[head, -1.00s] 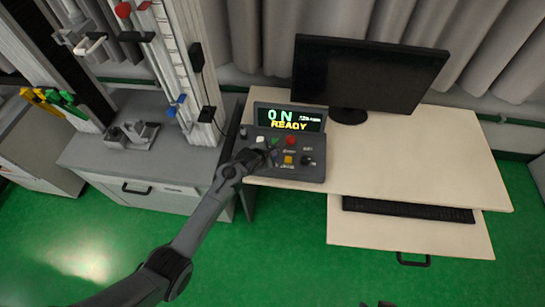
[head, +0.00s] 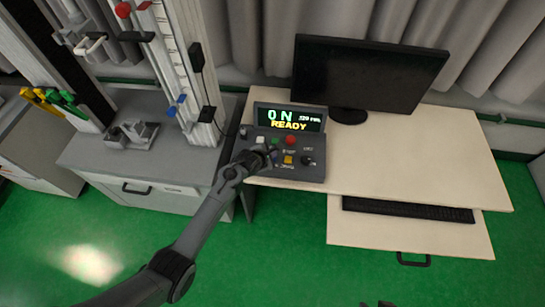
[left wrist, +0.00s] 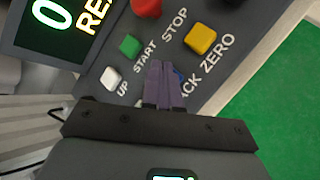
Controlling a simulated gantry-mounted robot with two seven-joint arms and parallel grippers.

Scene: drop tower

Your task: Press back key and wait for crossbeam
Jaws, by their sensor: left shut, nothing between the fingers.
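The grey control panel (head: 255,168) stands on the left end of the desk. Its display (head: 289,119) reads "0 N", small digits that look like 120 mm, and "READY". My left gripper (head: 272,154) is shut and empty, with its fingertips down at the keys. In the left wrist view the fingertips (left wrist: 161,70) are at the blue back key (left wrist: 178,75), mostly hidden behind them; contact is unclear. The green start key (left wrist: 129,46), yellow zero key (left wrist: 200,38) and white up key (left wrist: 110,78) are clear of the fingers. The tower (head: 185,60) stands at the left; I cannot make out its crossbeam for certain.
A monitor (head: 368,75) and a keyboard (head: 408,209) are on the desk (head: 430,155). A grey cabinet (head: 85,155) carries the tower. Yellow and green handles (head: 50,102) are at the far left. Small dark tips (head: 376,304), possibly my right gripper, show at the bottom edge.

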